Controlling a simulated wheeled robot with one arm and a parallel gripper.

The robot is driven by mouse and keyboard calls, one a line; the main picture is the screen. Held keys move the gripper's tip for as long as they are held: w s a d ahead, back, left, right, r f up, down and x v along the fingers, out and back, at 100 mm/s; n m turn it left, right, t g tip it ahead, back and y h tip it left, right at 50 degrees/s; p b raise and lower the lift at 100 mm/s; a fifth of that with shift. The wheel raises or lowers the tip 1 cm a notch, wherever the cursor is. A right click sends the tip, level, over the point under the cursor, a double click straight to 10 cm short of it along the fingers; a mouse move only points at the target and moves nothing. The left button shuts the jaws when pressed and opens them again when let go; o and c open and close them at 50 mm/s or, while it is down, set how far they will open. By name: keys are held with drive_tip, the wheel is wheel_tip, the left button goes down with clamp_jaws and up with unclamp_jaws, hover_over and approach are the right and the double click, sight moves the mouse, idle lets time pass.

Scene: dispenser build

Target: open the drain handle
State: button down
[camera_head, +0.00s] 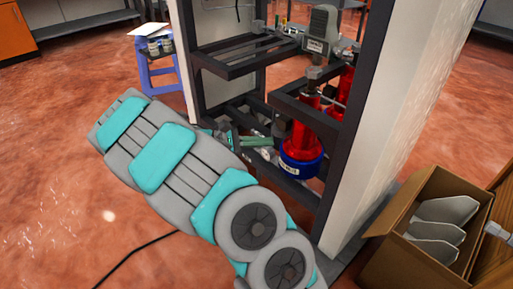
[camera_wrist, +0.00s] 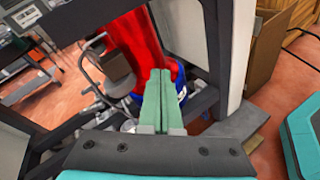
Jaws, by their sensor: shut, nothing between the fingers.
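My gripper (camera_head: 262,141) reaches into the lower part of a dark-framed rack, left of a red cylinder (camera_head: 303,125) with a blue base (camera_head: 300,166). In the wrist view its two green fingers (camera_wrist: 160,76) are together with nothing between them. They point at the lower part of the red cylinder (camera_wrist: 138,35) and overlap the blue base (camera_wrist: 182,92) in the picture. Whether they touch either cannot be told. I cannot clearly make out a drain handle; the fingers and frame bars hide part of the area around the base.
Dark bars (camera_head: 335,128) and a pale side panel (camera_head: 400,90) of the rack close in on my gripper. A cardboard box (camera_head: 395,262) with white plates stands at the right. A blue stool (camera_head: 147,82) stands at the back left. The left floor is mostly clear, with a black cable.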

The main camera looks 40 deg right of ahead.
drive_tip(key=w+a+f+n+t+h+b, duration=0.3)
drive_tip(key=w+f+n+t, duration=0.55)
drive_tip(key=w+f, duration=0.85)
drive_tip(key=shift+n+g+h, duration=0.3)
drive_tip(key=shift+n+g, duration=0.45)
drive_tip(key=shift+n, duration=0.1)
drive_tip(key=d, duration=1.3)
drive_tip(key=shift+s+d+f, duration=0.15)
drive_tip(key=shift+s+f, duration=0.05)
drive_tip(key=shift+f, duration=0.2)
drive_tip(key=shift+s+d+b, duration=0.35)
drive_tip(key=shift+b, duration=0.55)
drive_tip(key=shift+d, duration=0.1)
drive_tip(key=shift+s+d+b, duration=0.4)
drive_tip(key=shift+d+b, duration=0.1)
drive_tip(key=shift+b, duration=0.25)
